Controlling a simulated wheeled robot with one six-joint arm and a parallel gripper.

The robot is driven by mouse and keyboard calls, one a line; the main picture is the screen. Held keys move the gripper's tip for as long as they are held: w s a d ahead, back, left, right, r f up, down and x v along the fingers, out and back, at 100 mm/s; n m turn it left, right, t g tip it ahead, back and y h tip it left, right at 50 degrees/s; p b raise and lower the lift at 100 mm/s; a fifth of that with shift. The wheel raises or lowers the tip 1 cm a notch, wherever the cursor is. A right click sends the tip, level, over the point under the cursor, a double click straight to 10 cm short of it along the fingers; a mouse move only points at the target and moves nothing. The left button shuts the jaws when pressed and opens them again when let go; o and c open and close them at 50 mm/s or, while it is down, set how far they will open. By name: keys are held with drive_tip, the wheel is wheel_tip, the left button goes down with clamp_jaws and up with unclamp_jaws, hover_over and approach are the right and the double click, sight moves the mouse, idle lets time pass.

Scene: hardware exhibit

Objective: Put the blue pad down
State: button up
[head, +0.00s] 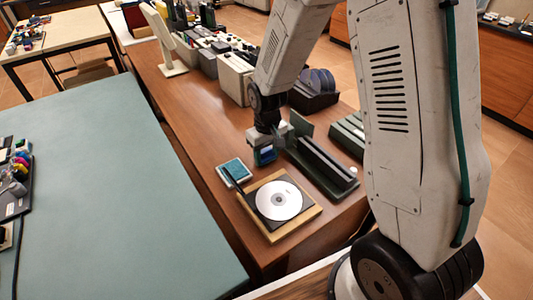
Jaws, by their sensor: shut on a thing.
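My gripper (265,148) points down over the brown table, left of the long dark rack. It is shut on a small blue thing, which I take to be the blue pad (266,156); the jaws hide part of it. I cannot tell whether its bottom edge touches the table. A flat teal-blue pad with a pale edge (235,171) lies on the table to the lower left of my gripper, apart from it.
A silver disc (279,199) lies in a black square holder on a wooden board (271,233). A black stick (233,181) lies beside it. A long dark rack (322,167) stands close on the right. Boxes (234,80) stand behind. A green-topped table (110,190) is at left.

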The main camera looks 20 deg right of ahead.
sight(267, 152)
drive_tip(key=shift+f, duration=0.25)
drive_tip(key=shift+s+f, duration=0.25)
drive_tip(key=shift+f, duration=0.05)
drive_tip(key=o, duration=1.2)
drive_tip(key=shift+o, duration=0.4)
drive_tip(key=shift+w+r, duration=0.1)
drive_tip(key=shift+r, duration=0.4)
wheel_tip(267, 152, up, 12)
drive_tip(key=r, duration=0.1)
drive_tip(key=s+d+r, duration=0.1)
drive_tip(key=s+r, duration=0.3)
drive_tip(key=s, duration=0.4)
drive_tip(key=s+d+r+m, duration=0.1)
drive_tip(key=s+r, duration=0.4)
drive_tip(key=s, duration=0.4)
drive_tip(key=s+d+r+m+t, duration=0.1)
drive_tip(key=s+r, duration=0.3)
drive_tip(key=s, duration=0.5)
drive_tip(key=shift+r, duration=0.4)
drive_tip(key=shift+s, duration=0.1)
